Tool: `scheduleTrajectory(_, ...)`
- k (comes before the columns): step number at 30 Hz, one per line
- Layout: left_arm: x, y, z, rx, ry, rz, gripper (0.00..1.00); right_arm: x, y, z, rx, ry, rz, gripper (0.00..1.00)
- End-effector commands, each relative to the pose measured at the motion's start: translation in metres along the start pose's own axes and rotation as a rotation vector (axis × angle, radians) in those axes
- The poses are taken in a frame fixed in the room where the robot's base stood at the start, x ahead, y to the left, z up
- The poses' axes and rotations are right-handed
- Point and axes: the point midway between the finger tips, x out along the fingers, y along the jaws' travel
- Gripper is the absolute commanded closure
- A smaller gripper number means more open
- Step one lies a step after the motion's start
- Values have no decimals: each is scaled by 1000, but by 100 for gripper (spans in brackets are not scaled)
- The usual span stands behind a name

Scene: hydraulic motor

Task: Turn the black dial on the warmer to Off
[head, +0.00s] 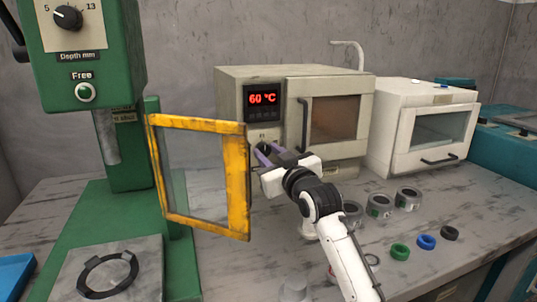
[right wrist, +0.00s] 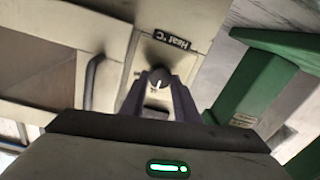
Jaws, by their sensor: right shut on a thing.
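The warmer (head: 232,105) is the beige oven at the back middle of the head view, with a red display (head: 262,98) reading 60 °C. In the right wrist view the black dial (right wrist: 159,78) sits on its front panel beside a "Heat °C" label (right wrist: 172,38); a pale pointer mark shows on it. My right gripper (head: 270,153) is at the panel below the display. It is shut on the dial, with one finger on each side in the right wrist view. In the head view the fingers mostly hide the dial. My left gripper is not in view.
A yellow-framed clear guard (head: 235,185) on the green press (head: 125,150) stands close left of my right gripper. A white oven (head: 400,140) is to the right. Several grey metal rings (head: 380,206) and coloured rings (head: 426,242) lie on the bench at the right front.

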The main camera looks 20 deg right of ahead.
Motion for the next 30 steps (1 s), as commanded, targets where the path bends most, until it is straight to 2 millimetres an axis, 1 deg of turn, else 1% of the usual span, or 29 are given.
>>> scheduleTrajectory(8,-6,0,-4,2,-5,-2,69,0,0,-2,-48,-4,-1,94)
scheduleTrajectory(14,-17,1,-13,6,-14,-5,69,0,1,-4,-164,-12,-3,94)
scheduleTrajectory(21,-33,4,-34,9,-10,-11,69,0,0,-6,-378,-24,-6,94)
scheduleTrajectory(30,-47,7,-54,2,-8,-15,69,0,-1,-5,-663,-39,-10,94)
